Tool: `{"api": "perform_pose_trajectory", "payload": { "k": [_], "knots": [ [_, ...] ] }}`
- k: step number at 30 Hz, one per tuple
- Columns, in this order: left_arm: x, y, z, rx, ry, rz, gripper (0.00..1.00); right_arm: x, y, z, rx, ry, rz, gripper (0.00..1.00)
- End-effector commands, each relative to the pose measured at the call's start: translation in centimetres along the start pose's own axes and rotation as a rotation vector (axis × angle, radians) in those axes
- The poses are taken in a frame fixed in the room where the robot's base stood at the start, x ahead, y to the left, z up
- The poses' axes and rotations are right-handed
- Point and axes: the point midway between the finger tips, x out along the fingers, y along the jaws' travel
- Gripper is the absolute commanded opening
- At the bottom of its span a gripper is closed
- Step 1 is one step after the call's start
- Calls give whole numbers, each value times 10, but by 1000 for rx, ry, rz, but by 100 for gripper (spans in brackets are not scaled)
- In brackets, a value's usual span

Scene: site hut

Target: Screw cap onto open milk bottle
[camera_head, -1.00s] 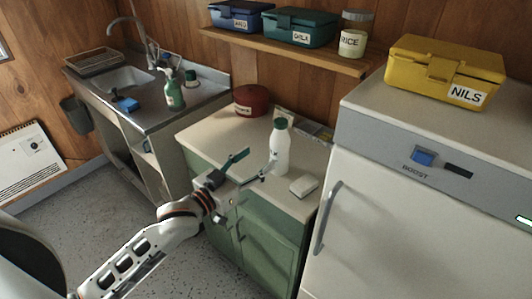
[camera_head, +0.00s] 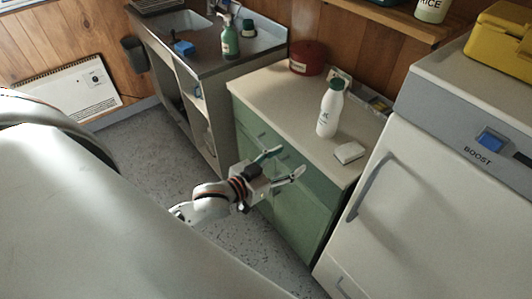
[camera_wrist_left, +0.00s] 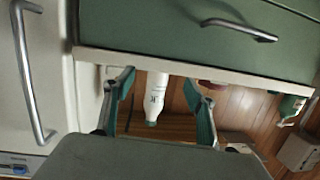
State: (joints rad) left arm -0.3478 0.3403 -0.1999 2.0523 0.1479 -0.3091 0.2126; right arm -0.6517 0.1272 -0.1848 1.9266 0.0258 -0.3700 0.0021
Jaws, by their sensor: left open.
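The white milk bottle (camera_head: 328,112) stands upright on the pale counter (camera_head: 278,92) of the green cabinet. A green cap (camera_head: 337,84) is on its top; I cannot tell how tightly it sits. In the left wrist view the bottle (camera_wrist_left: 157,92) appears upside down between the fingers, beyond the counter edge. My left gripper (camera_head: 288,162) is open and empty, in front of the green cabinet, below and left of the bottle, apart from it. It also shows in the left wrist view (camera_wrist_left: 158,84). My right gripper is not in view.
A small white block (camera_head: 350,152) lies right of the bottle. A dark red tin (camera_head: 308,58) and a grey tray (camera_head: 373,98) stand behind it. The white fridge (camera_head: 430,190) is on the right. The sink unit (camera_head: 190,50) is left. The counter's left part is clear.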

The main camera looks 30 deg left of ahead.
Motion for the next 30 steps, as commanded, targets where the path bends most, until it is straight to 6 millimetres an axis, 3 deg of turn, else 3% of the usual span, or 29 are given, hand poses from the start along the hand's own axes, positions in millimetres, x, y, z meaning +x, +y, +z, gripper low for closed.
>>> {"api": "perform_pose_trajectory", "payload": {
  "k": [1,6,9,12,18,30],
  "knots": [
    [-12,9,37,0,-66,-12,56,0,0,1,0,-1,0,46],
    [-54,37,131,36,-248,-32,56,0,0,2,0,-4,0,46],
    [-78,52,170,56,-330,-33,56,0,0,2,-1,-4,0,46],
    [-96,63,195,70,-386,-31,56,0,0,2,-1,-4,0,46],
    [-110,72,214,82,-430,-27,56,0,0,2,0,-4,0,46],
    [-110,71,213,82,-429,-27,56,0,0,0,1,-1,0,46]
  ]
}}
